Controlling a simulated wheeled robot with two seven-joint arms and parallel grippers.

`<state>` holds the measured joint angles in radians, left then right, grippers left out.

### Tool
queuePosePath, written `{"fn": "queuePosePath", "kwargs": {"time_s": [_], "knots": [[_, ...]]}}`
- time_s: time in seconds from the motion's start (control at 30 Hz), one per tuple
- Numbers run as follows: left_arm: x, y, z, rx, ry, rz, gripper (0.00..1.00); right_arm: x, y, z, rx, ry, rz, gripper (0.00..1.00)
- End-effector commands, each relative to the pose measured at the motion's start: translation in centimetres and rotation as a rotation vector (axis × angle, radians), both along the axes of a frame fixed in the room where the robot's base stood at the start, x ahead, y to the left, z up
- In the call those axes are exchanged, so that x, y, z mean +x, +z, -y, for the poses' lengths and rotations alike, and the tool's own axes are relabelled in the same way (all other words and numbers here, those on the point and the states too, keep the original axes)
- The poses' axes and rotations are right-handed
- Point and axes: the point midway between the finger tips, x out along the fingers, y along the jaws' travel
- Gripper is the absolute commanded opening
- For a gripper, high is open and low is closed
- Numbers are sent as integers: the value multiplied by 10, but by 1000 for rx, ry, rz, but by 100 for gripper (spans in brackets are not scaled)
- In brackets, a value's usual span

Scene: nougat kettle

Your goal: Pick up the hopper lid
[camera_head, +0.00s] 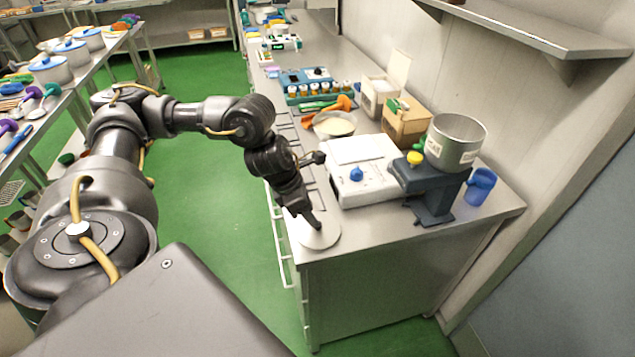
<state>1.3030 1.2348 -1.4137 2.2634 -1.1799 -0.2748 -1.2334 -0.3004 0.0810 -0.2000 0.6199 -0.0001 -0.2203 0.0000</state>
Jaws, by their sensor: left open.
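A white round disc, which looks like the hopper lid (322,239), lies flat on the steel counter at its near front corner. My left gripper (309,220) points down over the disc and covers its upper left part. It is open; whether its fingers touch the disc cannot be told. A metal hopper (455,145) with labels and an open top sits on a dark blue-grey machine (436,196) to the right. My right gripper is not in view.
A white device with a blue knob (362,172) stands just behind the disc. A blue jug (480,187) stands right of the machine. A bowl (334,124) and cardboard boxes (405,124) are farther back. Counter in front of the machine is bare.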

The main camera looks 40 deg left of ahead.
Motion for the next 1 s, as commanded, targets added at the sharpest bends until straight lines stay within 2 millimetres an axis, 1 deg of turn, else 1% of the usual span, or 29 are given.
{"fn": "queuePosePath", "kwargs": {"time_s": [0.03, 0.17, 0.2, 0.3, 0.4, 0.6, 0.93, 1.0], "knots": [[0, -4, 2, 0, 0, -5, 45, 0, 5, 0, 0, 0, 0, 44], [3, -23, 8, 1, 1, -6, 45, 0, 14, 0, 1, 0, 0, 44], [5, -29, 9, 1, 1, -4, 45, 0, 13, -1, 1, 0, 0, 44], [9, -39, 12, -1, 1, -2, 45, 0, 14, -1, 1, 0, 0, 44], [10, -44, 13, 0, 2, -1, 45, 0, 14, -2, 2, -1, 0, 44], [10, -44, 13, -1, 2, 0, 45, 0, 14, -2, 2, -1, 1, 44], [10, -44, 13, -1, 2, 0, 2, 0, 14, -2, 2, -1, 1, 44], [10, -44, 13, -1, 2, 0, 0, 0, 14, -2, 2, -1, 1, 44]]}}
